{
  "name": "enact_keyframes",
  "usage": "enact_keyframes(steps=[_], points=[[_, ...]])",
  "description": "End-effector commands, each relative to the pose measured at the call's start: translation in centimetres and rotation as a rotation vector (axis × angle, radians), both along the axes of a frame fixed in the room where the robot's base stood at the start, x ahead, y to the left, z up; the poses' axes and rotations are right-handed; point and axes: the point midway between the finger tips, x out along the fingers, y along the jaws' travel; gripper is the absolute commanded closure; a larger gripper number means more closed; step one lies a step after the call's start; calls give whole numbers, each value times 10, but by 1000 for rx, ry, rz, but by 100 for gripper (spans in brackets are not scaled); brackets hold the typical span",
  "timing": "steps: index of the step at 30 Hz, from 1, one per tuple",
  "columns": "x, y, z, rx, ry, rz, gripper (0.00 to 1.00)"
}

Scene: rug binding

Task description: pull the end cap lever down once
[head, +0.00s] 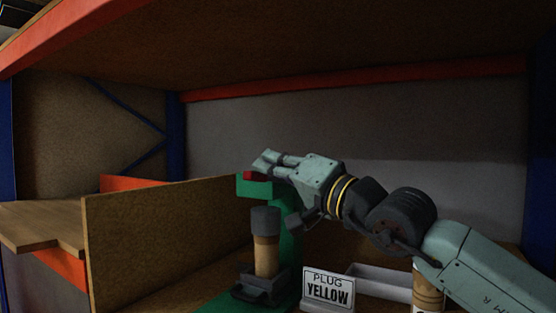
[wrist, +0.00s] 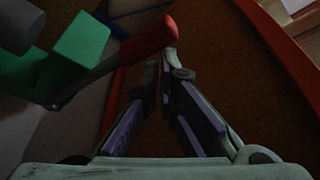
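A green press (head: 289,222) stands on the shelf in the head view. A tan tube (head: 266,255) stands upright in its dark holder, below a dark grey cylinder (head: 265,220). The lever's red end (head: 250,175) shows at the press top, partly hidden by my gripper (head: 264,160). In the wrist view the red lever handle (wrist: 145,42) slants up to the right, on a grey rod from the green head (wrist: 80,50). My gripper's fingertips (wrist: 160,62) are close together just below the handle; it looks shut, and I see no clear grip on the handle.
A white sign (head: 328,289) reading "PLUG YELLOW" stands right of the press. Behind it are a pale tray (head: 380,281) and another tan tube (head: 428,289), partly hidden by my arm. A brown panel (head: 160,240) stands left; a shelf board (head: 300,45) hangs overhead.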

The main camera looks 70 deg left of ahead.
Motion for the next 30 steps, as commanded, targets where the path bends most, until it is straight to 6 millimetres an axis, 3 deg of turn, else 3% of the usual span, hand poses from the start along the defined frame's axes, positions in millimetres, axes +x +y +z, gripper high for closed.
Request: enact_keyframes(steps=[9,23,26,30], points=[[-2,13,-7,16,-25,2,100],[-2,14,-9,15,-29,2,100],[-2,14,-5,16,-28,1,100],[-3,14,15,19,-28,2,100]])
